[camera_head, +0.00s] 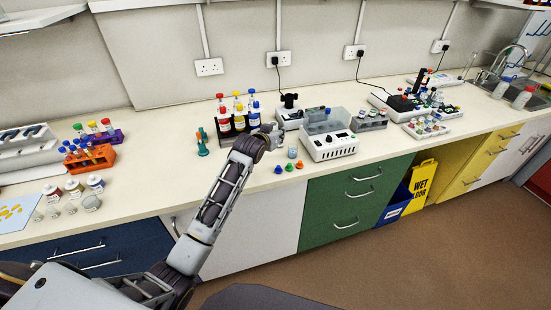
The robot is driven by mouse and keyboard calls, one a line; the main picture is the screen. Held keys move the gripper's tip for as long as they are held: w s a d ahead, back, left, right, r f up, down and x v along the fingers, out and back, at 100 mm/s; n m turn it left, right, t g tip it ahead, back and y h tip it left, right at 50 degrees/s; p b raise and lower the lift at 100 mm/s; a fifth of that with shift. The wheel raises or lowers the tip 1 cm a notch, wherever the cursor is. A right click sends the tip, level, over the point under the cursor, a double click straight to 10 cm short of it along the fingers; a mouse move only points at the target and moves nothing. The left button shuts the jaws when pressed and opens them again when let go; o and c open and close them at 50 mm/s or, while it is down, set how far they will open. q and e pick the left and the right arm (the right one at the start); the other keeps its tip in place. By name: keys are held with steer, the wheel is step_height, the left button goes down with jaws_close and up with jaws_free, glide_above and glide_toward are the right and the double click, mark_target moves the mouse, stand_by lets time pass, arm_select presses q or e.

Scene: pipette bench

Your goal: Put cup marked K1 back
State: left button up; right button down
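My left arm reaches in from the lower left, and its gripper (276,130) is over the bench in front of the bottle rack. The fingers are small and partly hidden by the wrist, so I cannot tell if they are open or shut. A small grey cup-like piece (292,152) stands on the bench just below and right of the gripper, apart from it. Several small clear cups (70,208) stand at the left beside labelled jars. No K1 mark is readable on any of them. My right gripper is not in view.
Blue (278,169), green (289,167) and orange (299,164) caps lie near the bench edge. A white device (330,147) stands right of the gripper. A bottle rack (238,128) stands behind the arm. An orange tube rack (90,158) is at left.

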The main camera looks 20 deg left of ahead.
arm_select(q)
glide_above(275, 160)
steer(key=shift+f, duration=3)
steer(key=shift+d, duration=0.1)
steer(key=shift+f, duration=1.9)
steer(key=shift+f, duration=0.1)
steer(key=o, duration=0.9)
steer(key=shift+c, duration=0.2)
steer(key=shift+v, duration=5.95)
